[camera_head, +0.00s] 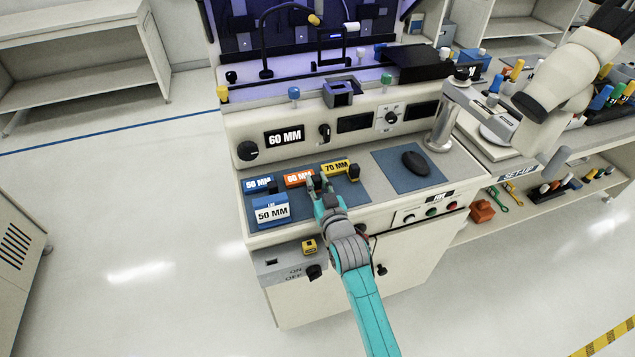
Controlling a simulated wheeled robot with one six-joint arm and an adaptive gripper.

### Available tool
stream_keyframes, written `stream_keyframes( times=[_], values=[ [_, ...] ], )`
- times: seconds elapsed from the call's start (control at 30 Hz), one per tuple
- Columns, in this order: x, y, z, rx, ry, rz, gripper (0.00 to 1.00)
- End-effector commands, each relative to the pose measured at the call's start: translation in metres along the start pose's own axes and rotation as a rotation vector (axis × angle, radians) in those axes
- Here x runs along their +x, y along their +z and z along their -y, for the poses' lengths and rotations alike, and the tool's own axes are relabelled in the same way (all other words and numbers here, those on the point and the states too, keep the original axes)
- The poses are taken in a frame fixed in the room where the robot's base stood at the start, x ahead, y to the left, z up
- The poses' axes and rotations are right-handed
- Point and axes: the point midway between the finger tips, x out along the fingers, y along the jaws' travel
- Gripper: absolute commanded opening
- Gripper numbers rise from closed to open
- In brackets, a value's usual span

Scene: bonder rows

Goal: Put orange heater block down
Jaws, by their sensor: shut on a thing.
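The orange heater block (297,179), marked 60 MM, is at the mat on the machine's front ledge, between a blue block and a yellow block. My gripper (318,184) is shut on its right end, reaching in from the front. The jaws hide part of that end. Whether the block rests on the mat or is slightly above it, I cannot tell. The blue block (258,185) is to its left and the yellow block (337,168), marked 70 MM, is to its right, close to my gripper.
A blue and white 50 MM block (271,212) stands at the ledge's front left. A dark mouse (415,163) lies on a blue pad (394,178) to the right. The machine panel (285,139), with a 60 MM sign and knobs, rises behind. Some dark mat is bare right of my gripper.

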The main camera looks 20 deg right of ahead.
Motion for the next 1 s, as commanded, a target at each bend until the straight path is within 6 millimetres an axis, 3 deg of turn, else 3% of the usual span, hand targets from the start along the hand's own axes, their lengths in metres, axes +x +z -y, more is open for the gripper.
stream_keyframes(
  times=[0.33, 0.37, 0.43, 0.8, 1.0],
  values=[
    [0.0, 0.003, 0.0, 0.0, 0.0, -0.001, 0.0],
    [0.0, 0.002, 0.0, 0.0, 0.0, -0.001, 0.34],
    [0.0, 0.002, 0.0, 0.0, 0.0, -0.001, 0.51],
    [0.0, -0.001, 0.0, 0.0, 0.0, -0.001, 0.51],
    [-0.023, 0.001, 0.0, 0.0, 0.0, 0.001, 0.51]
  ],
)
